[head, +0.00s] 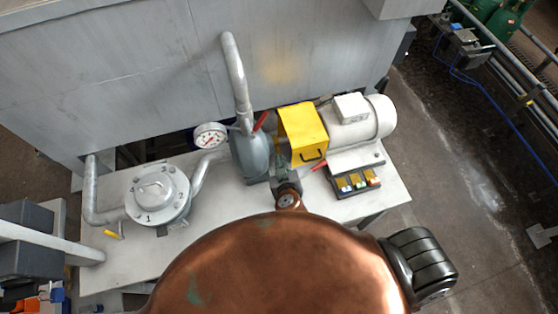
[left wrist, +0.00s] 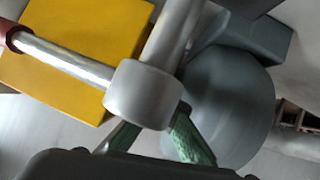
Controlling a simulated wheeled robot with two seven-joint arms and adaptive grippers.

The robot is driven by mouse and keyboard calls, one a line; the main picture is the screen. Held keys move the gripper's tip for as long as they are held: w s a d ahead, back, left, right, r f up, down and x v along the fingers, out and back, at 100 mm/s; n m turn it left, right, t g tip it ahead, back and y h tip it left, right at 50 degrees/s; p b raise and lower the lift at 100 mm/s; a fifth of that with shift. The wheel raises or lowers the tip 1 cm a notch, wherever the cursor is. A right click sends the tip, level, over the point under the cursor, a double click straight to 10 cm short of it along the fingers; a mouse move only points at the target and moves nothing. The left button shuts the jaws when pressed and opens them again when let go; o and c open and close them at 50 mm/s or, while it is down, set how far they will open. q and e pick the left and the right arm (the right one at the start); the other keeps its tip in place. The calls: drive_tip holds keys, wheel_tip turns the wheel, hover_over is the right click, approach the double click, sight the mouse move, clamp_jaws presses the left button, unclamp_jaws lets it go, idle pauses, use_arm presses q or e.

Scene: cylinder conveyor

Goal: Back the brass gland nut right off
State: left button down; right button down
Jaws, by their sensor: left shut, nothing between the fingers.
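I cannot make out the brass gland nut in either view; the space between the grey pump casing (head: 248,157) and the yellow guard (head: 303,133) is partly covered. My left gripper (head: 279,168) is shut and empty, close to the right side of the pump casing, below the guard. In the left wrist view its green fingers (left wrist: 153,128) run in behind a grey round valve body (left wrist: 143,95), which hides their tips. The pump casing (left wrist: 232,100) fills the right of that view and the guard (left wrist: 75,50) the upper left. My right gripper is not in view.
A red-handled lever (head: 260,122) stands beside the rising pipe (head: 236,70). A grey wall (head: 120,70) closes the back.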

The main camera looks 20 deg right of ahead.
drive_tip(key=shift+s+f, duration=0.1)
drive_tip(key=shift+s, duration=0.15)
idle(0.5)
